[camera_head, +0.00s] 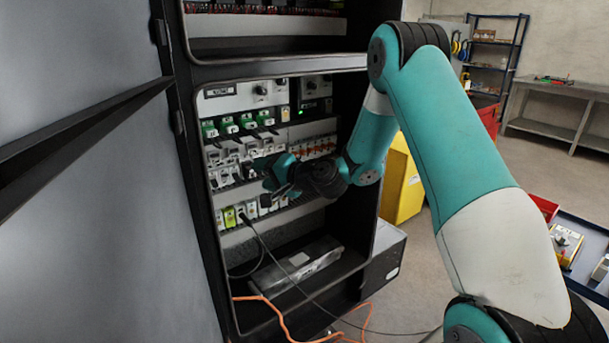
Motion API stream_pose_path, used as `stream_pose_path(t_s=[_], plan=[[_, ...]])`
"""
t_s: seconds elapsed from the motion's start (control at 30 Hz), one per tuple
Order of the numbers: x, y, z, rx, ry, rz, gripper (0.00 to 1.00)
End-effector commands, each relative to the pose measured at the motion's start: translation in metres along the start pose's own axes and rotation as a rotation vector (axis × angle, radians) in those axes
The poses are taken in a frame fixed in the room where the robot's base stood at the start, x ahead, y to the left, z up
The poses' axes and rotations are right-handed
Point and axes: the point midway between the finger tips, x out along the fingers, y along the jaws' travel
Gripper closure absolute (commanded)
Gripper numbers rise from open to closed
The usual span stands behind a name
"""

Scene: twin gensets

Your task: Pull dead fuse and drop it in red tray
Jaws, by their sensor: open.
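Rows of fuse and breaker modules (222,156) sit in the open cabinet panel, some green, some white, some with orange marks. I cannot tell which fuse is dead. My gripper (270,183) is in front of the middle and lower rows, pointing left toward the modules. It is open, and no held object shows. The gripper and wrist hide part of the rows, and contact with a module cannot be told. A red tray-like edge (545,207) shows at the right on the blue-edged cart, partly hidden by my arm.
The grey cabinet door (90,200) stands at the left. A black cable (262,240) hangs from the lower row, and orange cable (275,312) loops below. A yellow box (402,185) stands behind my arm. A cart (585,228) holds devices at right. Floor between is open.

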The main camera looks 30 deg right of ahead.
Motion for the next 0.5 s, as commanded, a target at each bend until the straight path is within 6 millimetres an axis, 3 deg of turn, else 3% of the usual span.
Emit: stream_pose_path(t_s=[0.03, 0.1, 0.2, 0.33, 0.5], plan=[[0.000, 0.025, -0.027, 0.089, 0.100, -0.027, 0.47], [-0.005, 0.050, -0.058, 0.190, 0.223, -0.069, 0.47], [-0.015, 0.075, -0.085, 0.286, 0.346, -0.112, 0.47], [-0.022, 0.091, -0.101, 0.345, 0.422, -0.138, 0.47], [-0.016, 0.090, -0.108, 0.354, 0.435, -0.144, 0.47]])
